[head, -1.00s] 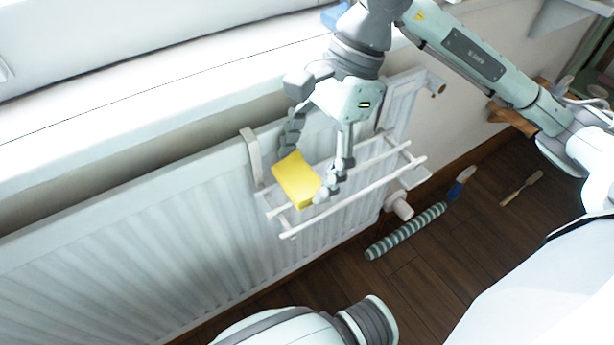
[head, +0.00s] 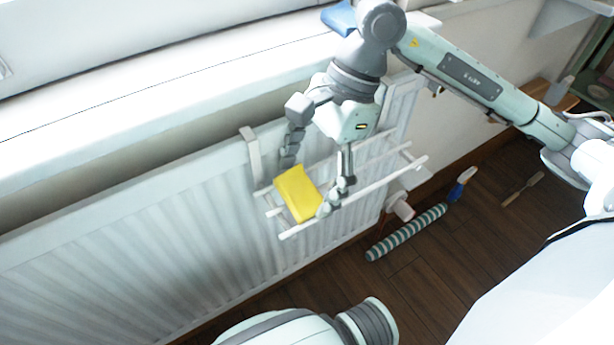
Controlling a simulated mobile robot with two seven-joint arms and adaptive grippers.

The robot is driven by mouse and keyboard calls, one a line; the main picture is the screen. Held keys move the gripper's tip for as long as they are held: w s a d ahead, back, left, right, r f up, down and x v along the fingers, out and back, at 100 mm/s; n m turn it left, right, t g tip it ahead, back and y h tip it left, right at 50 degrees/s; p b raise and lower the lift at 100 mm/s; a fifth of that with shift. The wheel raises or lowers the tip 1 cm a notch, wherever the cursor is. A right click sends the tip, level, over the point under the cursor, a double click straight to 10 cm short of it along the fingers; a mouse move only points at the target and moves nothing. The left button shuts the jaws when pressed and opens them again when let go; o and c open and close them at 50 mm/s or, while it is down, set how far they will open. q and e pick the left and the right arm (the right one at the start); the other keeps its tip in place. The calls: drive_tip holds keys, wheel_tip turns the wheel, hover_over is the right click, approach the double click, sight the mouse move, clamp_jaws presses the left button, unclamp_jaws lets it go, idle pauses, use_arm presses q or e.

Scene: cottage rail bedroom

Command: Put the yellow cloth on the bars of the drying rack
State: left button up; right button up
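The yellow cloth (head: 297,192) is a small folded pad. It lies across the left part of the white drying rack (head: 385,183), spanning from the back bar to the front bar, and looks to be at bar height. My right gripper (head: 307,187) points down over it. One finger meets the cloth's far edge and the other its near right corner, so the gripper looks shut on it. The finger contact is partly hidden. My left gripper is not in view.
The rack hangs on a white radiator (head: 150,245) below a windowsill (head: 180,75). A blue item (head: 338,17) lies on the sill. A green-striped roll (head: 405,232), a blue-ended brush (head: 462,184) and a wooden utensil (head: 522,186) lie on the dark floor. The rack's right bars are clear.

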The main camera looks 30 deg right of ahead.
drive_tip(key=shift+r, duration=0.15)
drive_tip(key=v, duration=1.2)
